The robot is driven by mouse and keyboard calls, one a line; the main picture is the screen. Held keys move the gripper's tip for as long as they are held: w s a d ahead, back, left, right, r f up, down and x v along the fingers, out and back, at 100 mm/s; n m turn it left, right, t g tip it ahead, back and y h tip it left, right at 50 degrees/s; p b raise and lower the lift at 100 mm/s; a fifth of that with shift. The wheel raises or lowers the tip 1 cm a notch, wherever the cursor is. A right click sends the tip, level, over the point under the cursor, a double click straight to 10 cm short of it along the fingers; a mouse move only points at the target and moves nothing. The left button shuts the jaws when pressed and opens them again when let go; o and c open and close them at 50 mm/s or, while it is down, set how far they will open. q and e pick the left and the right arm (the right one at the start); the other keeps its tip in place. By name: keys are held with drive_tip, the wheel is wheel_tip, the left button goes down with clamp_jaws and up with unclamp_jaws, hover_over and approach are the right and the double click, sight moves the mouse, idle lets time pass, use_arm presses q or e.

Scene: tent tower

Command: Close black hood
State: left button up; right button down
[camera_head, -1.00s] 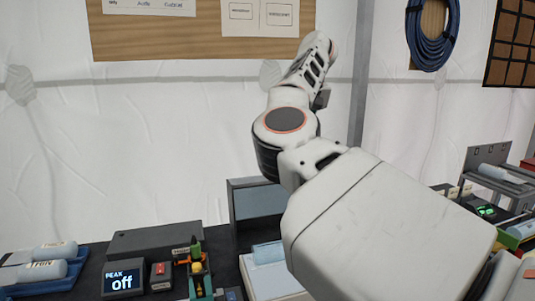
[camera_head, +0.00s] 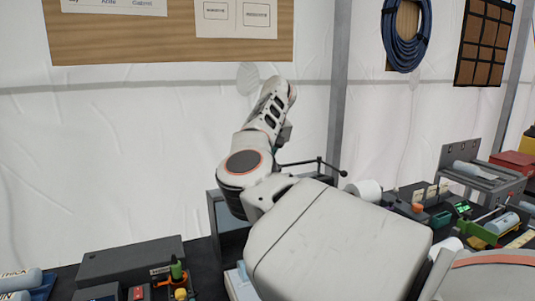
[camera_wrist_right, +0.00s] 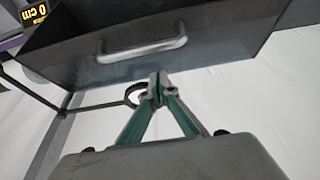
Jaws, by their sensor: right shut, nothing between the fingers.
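The hood shows in the right wrist view as a dark grey-black box (camera_wrist_right: 215,35) with a silver bar handle (camera_wrist_right: 145,48) on its face. My right gripper (camera_wrist_right: 158,88) is shut and empty, its green fingers pinched together just below the handle in that picture, apart from it. In the head view my right arm reaches across the middle. Its gripper is hidden there. A grey box-like part (camera_head: 232,237) shows behind the arm, mostly covered, and I cannot tell how the hood sits there. My left gripper is not in view.
A dark ring on a rod (camera_wrist_right: 130,95) lies close beside the fingertips in the wrist view. In the head view, a rod stand (camera_head: 318,162) and white roll (camera_head: 364,191) are right of the arm. A dark grey box (camera_head: 130,262) stands left. Several tools crowd the bench's right end.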

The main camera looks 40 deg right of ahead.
drive_tip(key=s, duration=0.1)
drive_tip(key=s+a, duration=0.1)
drive_tip(key=shift+s+r, duration=0.3)
drive_tip(key=shift+s+f, duration=0.1)
drive_tip(key=shift+s, duration=0.25)
drive_tip(key=shift+a, duration=0.1)
drive_tip(key=shift+s, duration=0.1)
